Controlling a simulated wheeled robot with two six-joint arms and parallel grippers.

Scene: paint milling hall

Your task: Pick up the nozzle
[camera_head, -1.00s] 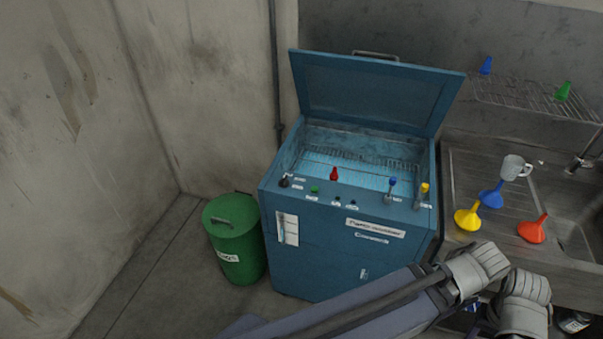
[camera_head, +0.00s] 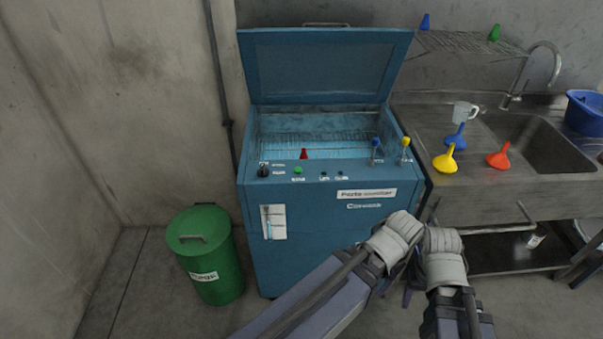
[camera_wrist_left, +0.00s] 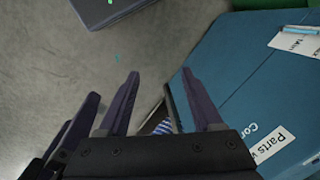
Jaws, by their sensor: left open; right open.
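A small red nozzle-like cone (camera_head: 303,154) stands at the front edge of the open blue parts washer (camera_head: 330,240). A blue cone (camera_head: 425,21) and a green cone (camera_head: 494,33) of similar shape stand on the wire rack above the sink. My left gripper (camera_head: 396,238) and right gripper (camera_head: 443,250) are close together in front of the washer's right side, away from all three cones. In the left wrist view my left gripper (camera_wrist_left: 160,85) is open and empty over the floor, beside the washer front. The right gripper is open; its fingers are mostly hidden in the head view.
Blue funnel (camera_head: 455,138), yellow funnel (camera_head: 446,160), red funnel (camera_head: 498,157) and white mug (camera_head: 465,112) stand on the sink counter (camera_head: 480,190). A green lidded bin (camera_head: 212,265) is left of the washer. A blue basin (camera_head: 587,113) is far right. Floor shows in front.

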